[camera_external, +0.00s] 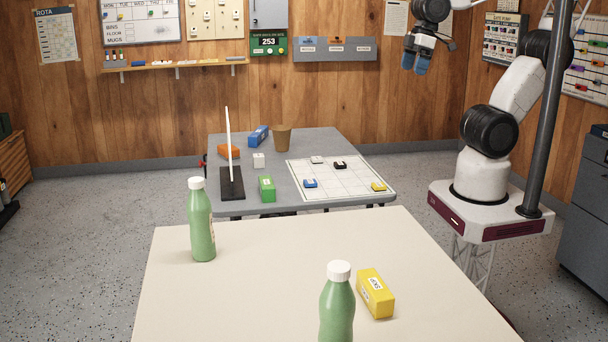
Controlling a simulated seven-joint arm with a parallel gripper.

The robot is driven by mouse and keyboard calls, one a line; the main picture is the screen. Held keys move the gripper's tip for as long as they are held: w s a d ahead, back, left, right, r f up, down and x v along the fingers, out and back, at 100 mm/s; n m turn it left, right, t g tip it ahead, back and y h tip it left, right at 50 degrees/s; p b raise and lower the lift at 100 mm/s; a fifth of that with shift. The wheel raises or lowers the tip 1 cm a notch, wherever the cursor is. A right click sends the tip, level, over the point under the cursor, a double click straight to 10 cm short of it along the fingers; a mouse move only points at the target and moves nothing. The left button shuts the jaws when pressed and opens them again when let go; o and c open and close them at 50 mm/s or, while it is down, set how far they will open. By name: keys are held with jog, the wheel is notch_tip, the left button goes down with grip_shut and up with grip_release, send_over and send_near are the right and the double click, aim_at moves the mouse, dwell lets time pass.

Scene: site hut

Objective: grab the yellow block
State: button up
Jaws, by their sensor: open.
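A yellow block (375,294) with a white label lies on the near beige table, just right of a green bottle. A much smaller yellow piece (378,187) lies on the gridded white mat on the grey table, near the mat's front right corner. My gripper (416,68), with blue fingertips, is raised high at the back right near the wall. It points down, is open and holds nothing visible. It is far from both yellow things.
Two green bottles (201,225) (337,308) stand on the beige table (270,290). The grey table holds an upright thin panel (229,150), a brown cup (282,138), a green block (267,189), blue and orange blocks and a white cube. A dark pole (549,120) stands beside my base.

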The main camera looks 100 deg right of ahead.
jog(key=shift+c, duration=0.2)
jog(key=c, duration=0.3)
jog(key=w+a+f+m+g+y, duration=0.2)
jog(key=w+a+f+m+y, duration=0.3)
jog(key=w+a, duration=0.65)
jog(key=w+a+f+m+g+y, duration=0.35)
jog(key=w+a+f, duration=0.45)
jog(key=a, duration=0.6)
jog(key=w+a+f+m+y, duration=0.1)
jog(key=w+a+f+m, duration=0.2)
jog(key=a+f, duration=0.2)
jog(key=w+a+f+m+t+y, duration=0.1)
jog(key=w+a+f+m+y, duration=0.1)
jog(key=w+a+f, duration=0.2)
jog(key=w+a+f+m+t+y, duration=0.1)
jog(key=w+a+f+m+y, duration=0.1)
jog(key=a+f, duration=0.6)
jog(key=shift+w+f+m, duration=0.35)
jog(key=shift+f+m, duration=0.1)
jog(key=shift+f, duration=0.4)
jog(key=shift+w+f+m, duration=0.3)
jog(key=shift+f+m, duration=0.1)
jog(key=shift+f, duration=0.45)
